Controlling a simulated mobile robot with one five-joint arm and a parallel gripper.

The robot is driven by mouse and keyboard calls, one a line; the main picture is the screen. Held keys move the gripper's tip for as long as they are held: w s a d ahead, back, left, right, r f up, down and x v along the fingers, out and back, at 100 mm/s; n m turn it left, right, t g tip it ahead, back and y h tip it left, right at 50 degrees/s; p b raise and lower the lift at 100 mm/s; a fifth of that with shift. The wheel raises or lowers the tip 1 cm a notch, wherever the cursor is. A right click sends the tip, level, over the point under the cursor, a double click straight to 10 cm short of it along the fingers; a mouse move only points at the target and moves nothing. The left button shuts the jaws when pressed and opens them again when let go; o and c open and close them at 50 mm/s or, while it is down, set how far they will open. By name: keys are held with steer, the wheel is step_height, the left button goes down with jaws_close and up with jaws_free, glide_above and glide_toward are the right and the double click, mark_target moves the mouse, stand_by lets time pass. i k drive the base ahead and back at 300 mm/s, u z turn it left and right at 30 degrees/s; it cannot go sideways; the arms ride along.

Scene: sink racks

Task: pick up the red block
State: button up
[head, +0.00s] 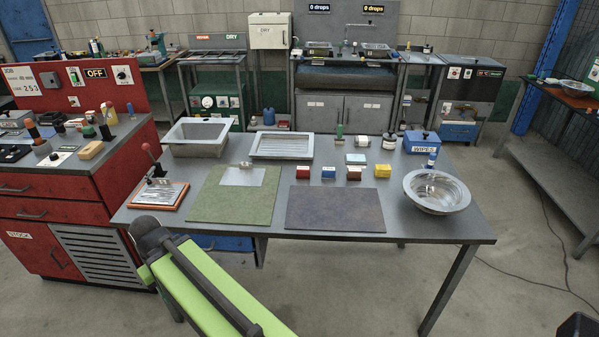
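A small red block (303,172) stands on the grey metal table (425,222), behind the gap between the green mat and the dark mat. It is at the left end of a row of small blocks. A blue block (328,173) is just to its right, then a brownish block (353,174) and a yellow block (383,171). My green and black arm reaches in from the bottom left, in front of the table. My gripper does not show, so its state and any contact are hidden.
A green mat (225,207) and a dark mat (335,210) lie in front of the blocks. A basin (198,148), a tray (280,146) and a blue wipes box (421,143) line the back.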

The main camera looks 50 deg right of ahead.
mark_target(302, 171)
steer(key=u, duration=0.05)
steer(key=i, duration=0.95)
steer(key=z, duration=0.1)
